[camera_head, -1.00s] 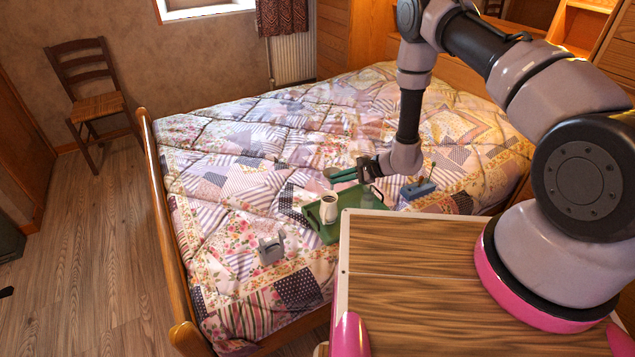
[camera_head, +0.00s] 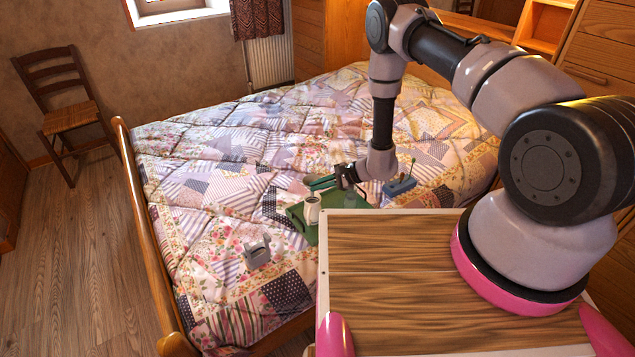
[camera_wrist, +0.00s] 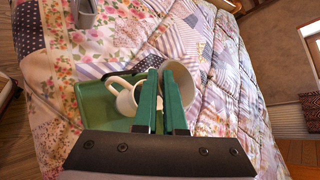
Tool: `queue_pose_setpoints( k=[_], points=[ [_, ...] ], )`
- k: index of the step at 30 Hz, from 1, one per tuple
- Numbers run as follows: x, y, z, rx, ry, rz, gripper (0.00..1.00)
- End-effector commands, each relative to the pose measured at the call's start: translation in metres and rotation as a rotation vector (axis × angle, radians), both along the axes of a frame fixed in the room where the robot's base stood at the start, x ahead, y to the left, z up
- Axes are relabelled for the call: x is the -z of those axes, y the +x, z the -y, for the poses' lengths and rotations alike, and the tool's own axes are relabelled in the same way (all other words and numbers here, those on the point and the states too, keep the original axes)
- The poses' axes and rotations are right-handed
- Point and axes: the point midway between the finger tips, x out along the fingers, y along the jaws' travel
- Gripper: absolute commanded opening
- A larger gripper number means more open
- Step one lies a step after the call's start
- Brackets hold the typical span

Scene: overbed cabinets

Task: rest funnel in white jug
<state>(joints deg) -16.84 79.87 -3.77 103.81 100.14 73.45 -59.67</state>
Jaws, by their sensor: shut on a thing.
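The white jug (camera_head: 312,211) stands upright on a green tray (camera_head: 297,216) on the bed. In the wrist view the jug (camera_wrist: 122,104) is just left of my fingers, with its loop handle toward the upper left. My gripper (camera_head: 315,183) is over the tray, beyond the jug in the head view. Its green fingers (camera_wrist: 161,90) are close together, shut on the funnel (camera_wrist: 194,84), whose pale round bowl shows mostly right of the fingers. The fingers hide the funnel's spout. I cannot clearly pick out the funnel in the head view. It appears beside the jug's mouth, apart from it.
A grey bracket-like object (camera_head: 257,252) lies on the quilt left of the tray. A blue block (camera_head: 400,186) with a green stick lies to the right. The quilted bed (camera_head: 215,180) has free room at left and back. A wooden footboard (camera_head: 140,230) edges it.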

Motion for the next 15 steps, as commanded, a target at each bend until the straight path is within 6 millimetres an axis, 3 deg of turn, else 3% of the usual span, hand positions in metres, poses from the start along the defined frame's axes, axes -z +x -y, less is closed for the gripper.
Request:
queue_pose_setpoints(
  k=[15],
  points=[
    [0.032, 0.000, 0.000, 0.001, 0.001, 0.000, 0.00]
  ],
)
